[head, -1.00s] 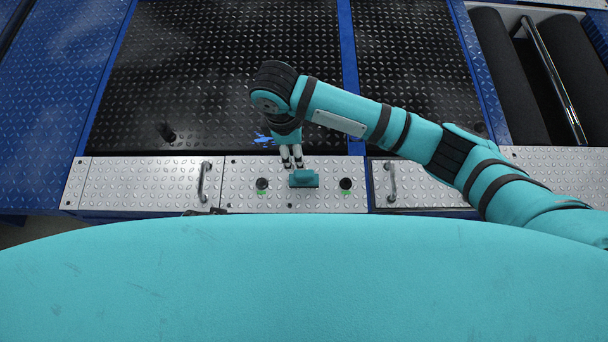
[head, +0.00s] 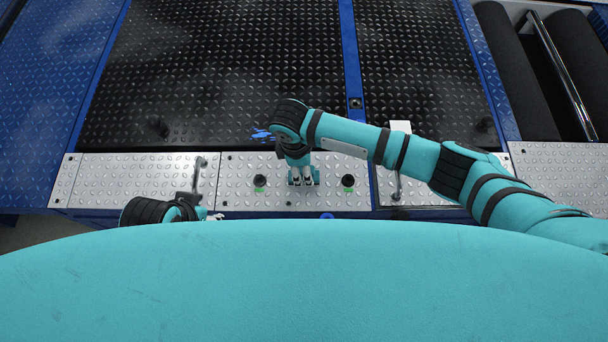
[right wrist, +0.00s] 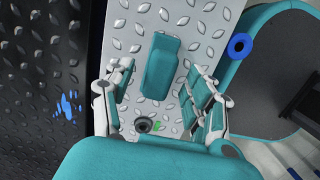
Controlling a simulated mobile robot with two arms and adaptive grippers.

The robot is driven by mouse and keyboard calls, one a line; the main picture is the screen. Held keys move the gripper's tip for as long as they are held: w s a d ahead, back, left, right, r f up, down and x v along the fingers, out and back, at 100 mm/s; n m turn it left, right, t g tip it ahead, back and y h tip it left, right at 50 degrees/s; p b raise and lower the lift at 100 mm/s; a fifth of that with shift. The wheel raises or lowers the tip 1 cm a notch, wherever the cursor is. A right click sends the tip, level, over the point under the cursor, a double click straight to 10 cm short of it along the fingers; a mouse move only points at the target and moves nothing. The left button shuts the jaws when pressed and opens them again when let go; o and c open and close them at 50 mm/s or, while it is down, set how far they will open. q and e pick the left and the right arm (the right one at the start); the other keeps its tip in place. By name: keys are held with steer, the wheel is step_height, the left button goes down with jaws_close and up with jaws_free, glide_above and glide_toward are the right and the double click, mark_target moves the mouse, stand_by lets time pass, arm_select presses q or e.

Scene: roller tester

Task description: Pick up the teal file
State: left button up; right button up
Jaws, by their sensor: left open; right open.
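The teal file (right wrist: 162,66) lies on the silver diamond-plate strip. In the right wrist view it is between and slightly beyond the fingers of my right gripper (right wrist: 158,95), with gaps on both sides. The gripper is open and holds nothing. In the head view my right gripper (head: 303,180) is over the file's place and mostly hides it. My left gripper (head: 214,216) is low at the left, by the front edge of the strip. It is open and partly hidden by its own wrist and my body.
A black knob (head: 260,181) and another knob (head: 348,181) flank the right gripper. Metal handles (head: 198,176) rise from the strip. A blue ring (right wrist: 239,45) is by the strip's edge. Dark textured plates (head: 220,75) lie behind; black rollers (head: 515,65) are at far right.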

steer(key=shift+f, duration=0.6)
arm_select(q)
steer(key=shift+f, duration=0.3)
arm_select(e)
jaws_close()
steer(key=shift+r, duration=0.1)
arm_select(q)
steer(key=shift+r, duration=0.1)
arm_select(e)
steer(key=shift+r, duration=0.1)
steer(key=shift+r+p, duration=0.35)
steer(key=shift+r, duration=0.3)
step_height(320, 180, up, 2)
steer(key=shift+r+p, duration=0.2)
steer(key=shift+p, duration=0.35)
arm_select(q)
steer(key=s+p+x, duration=0.2)
steer(key=p+x, duration=0.1)
steer(key=x, duration=0.8)
steer(key=shift+f+g, duration=0.4)
steer(key=shift+f, duration=0.1)
arm_select(e)
steer(key=s+a, duration=0.3)
steer(key=s, duration=0.4)
steer(key=s+a+r, duration=0.1)
steer(key=s+a, duration=0.3)
steer(key=s, duration=0.3)
steer(key=shift+s, duration=0.2)
